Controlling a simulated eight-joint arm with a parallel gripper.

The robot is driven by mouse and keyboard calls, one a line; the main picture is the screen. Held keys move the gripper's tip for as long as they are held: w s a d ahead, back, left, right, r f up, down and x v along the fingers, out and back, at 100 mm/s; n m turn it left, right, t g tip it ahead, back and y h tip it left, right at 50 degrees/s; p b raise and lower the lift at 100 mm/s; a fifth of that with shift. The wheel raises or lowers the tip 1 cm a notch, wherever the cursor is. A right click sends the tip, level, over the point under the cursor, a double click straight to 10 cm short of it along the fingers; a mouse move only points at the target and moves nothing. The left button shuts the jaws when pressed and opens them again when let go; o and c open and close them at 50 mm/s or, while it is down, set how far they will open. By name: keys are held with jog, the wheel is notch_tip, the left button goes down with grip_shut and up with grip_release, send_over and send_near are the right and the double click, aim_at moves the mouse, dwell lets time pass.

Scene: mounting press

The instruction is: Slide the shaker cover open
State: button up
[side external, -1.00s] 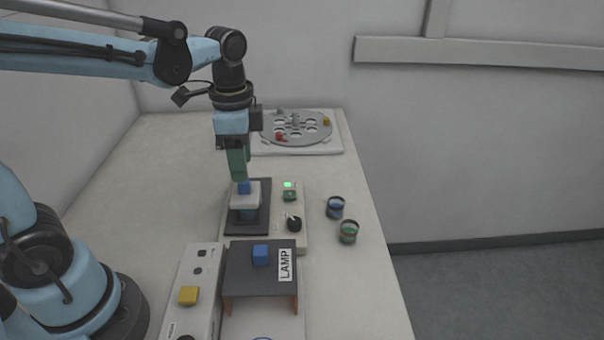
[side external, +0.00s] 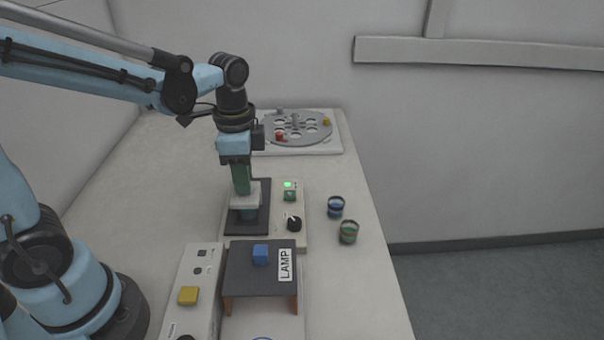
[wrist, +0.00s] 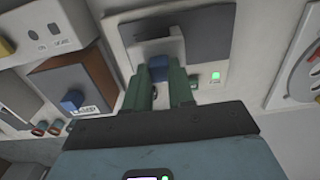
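My gripper (side external: 242,190) points straight down at a white block (side external: 253,198) on a dark plate (side external: 262,222). In the wrist view, its green fingers (wrist: 163,80) stand apart on either side of a small blue knob (wrist: 157,66) on the white block. A gap shows beside the knob, so the fingers look open. In the side view the fingers hide the knob. No label reads shaker, and I cannot tell which part is its cover. A dark raised panel labelled LAMP (side external: 245,280) with a blue block (side external: 260,254) stands nearer the camera.
A green light (side external: 289,185) is lit beside a black dial (side external: 294,223). Two small jars (side external: 336,207) (side external: 348,232) stand at right. A round rack (side external: 297,128) lies at the back. A box with a yellow button (side external: 188,295) stands at front left. The left tabletop is clear.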

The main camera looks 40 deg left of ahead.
grip_shut()
jog(key=w+a, duration=0.6)
jog(key=o, duration=0.8)
grip_release()
jog(key=shift+s+d, duration=0.1)
